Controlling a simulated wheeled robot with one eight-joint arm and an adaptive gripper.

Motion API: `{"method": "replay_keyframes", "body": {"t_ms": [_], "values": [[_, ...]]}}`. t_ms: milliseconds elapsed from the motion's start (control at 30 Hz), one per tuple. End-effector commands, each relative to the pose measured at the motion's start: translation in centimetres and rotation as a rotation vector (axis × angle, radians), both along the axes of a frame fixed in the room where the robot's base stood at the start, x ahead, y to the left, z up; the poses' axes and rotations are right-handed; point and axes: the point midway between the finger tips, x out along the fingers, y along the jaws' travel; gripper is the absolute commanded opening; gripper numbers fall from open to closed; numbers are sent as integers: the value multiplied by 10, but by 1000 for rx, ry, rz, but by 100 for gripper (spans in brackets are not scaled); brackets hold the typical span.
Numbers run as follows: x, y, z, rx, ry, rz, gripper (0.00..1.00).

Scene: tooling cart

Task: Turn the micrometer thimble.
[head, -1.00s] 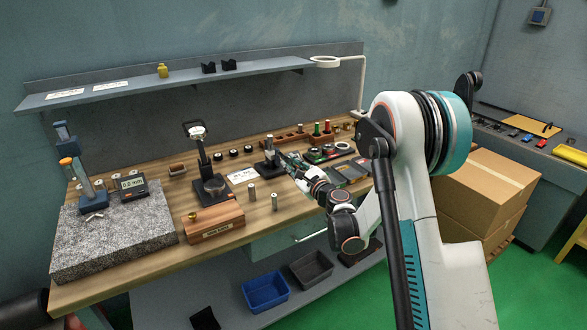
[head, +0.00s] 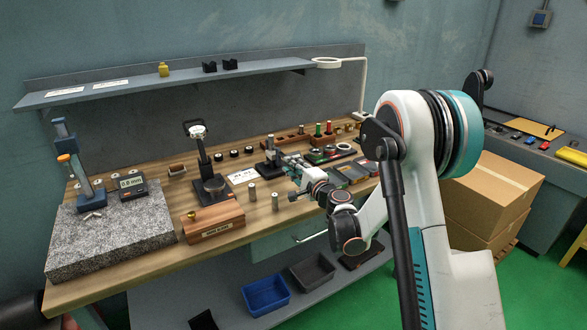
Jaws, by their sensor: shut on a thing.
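My gripper (head: 283,158) is at the back middle of the bench in the head view, beside a small dark stand (head: 269,160). The stand carries a short metallic post or cylinder. My gripper is shut on a small part at this stand, which I take to be the micrometer thimble. The fingers and the stand hide most of it, and the micrometer's frame and scale cannot be made out at this size.
A dial gauge stand (head: 206,165) and a wooden block (head: 213,222) stand to the left. Metal cylinders (head: 252,192) stand in front. A granite plate (head: 110,240) with a digital readout (head: 132,187) fills the left end. A shelf (head: 215,74) runs above.

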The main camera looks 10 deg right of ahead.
Motion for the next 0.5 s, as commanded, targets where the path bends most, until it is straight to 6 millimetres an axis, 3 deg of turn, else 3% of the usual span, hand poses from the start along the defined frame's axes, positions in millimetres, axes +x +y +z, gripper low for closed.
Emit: {"method": "replay_keyframes", "body": {"t_ms": [500], "values": [[-1, 1, -2, -134, -43, 2, 0]]}}
